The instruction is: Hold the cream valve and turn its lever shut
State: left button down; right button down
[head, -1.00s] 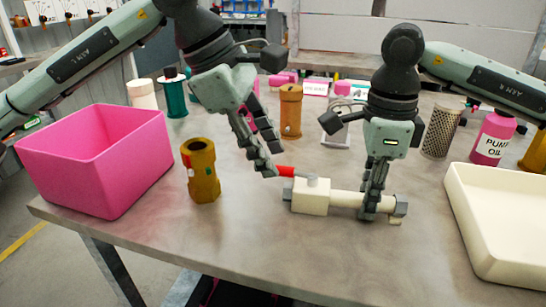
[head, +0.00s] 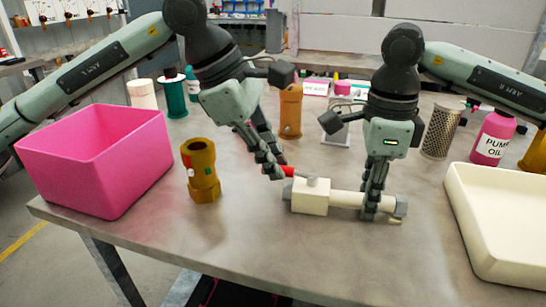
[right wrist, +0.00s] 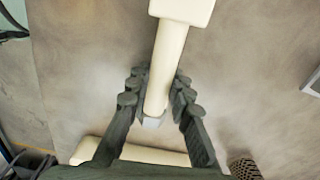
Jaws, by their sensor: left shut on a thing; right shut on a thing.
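The cream valve (head: 311,197) lies on the table with its block at the left and its pipe (head: 345,200) running right to a grey end. Its lever has a red grip (head: 288,171) that points left from the grey top of the block. My right gripper (head: 371,213) is shut on the pipe near its right end. In the right wrist view the fingers (right wrist: 155,92) sit on both sides of the pipe (right wrist: 168,60). My left gripper (head: 277,174) is shut with its fingertips at the red grip, which they partly hide.
A cream tray (head: 497,240) is at the right. An orange cylinder (head: 290,112) and a pump oil bottle (head: 492,138) stand behind. The table front is clear.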

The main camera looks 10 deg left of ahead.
pick_arm(q)
jog(key=shift+s+n, duration=0.2)
jog(key=shift+n, duration=0.1)
jog(key=s+n, duration=0.1)
jog(key=s+n+t, duration=0.1)
jog(key=n, duration=0.1)
jog(key=shift+d+y, duration=0.2)
jog(key=shift+y, duration=0.2)
jog(key=n, duration=0.1)
jog(key=s+d+n+t+y, duration=0.1)
jog(key=n, duration=0.1)
jog(key=s+n, duration=0.1)
jog(key=n, duration=0.1)
jog(key=shift+s+d+t+y, duration=0.1)
jog(key=shift+d+t+y, duration=0.15)
jog(key=shift+t+y, duration=0.05)
jog(key=d+n+y, duration=0.1)
jog(key=n, duration=0.1)
jog(key=s+d+n, duration=0.1)
jog(key=n, duration=0.1)
jog(key=shift+s+t+y, duration=0.2)
jog(key=shift+t+y, duration=0.1)
jog(key=shift+y, duration=0.1)
jog(key=shift+s+d+n+y, duration=0.15)
jog(key=shift+d+n+y, duration=0.45)
jog(key=shift+n, duration=0.75)
jog(key=shift+s+d+n+y, duration=0.1)
jog(key=shift+d+n+y, duration=0.5)
jog(key=shift+n, duration=0.75)
jog(key=shift+d, duration=0.1)
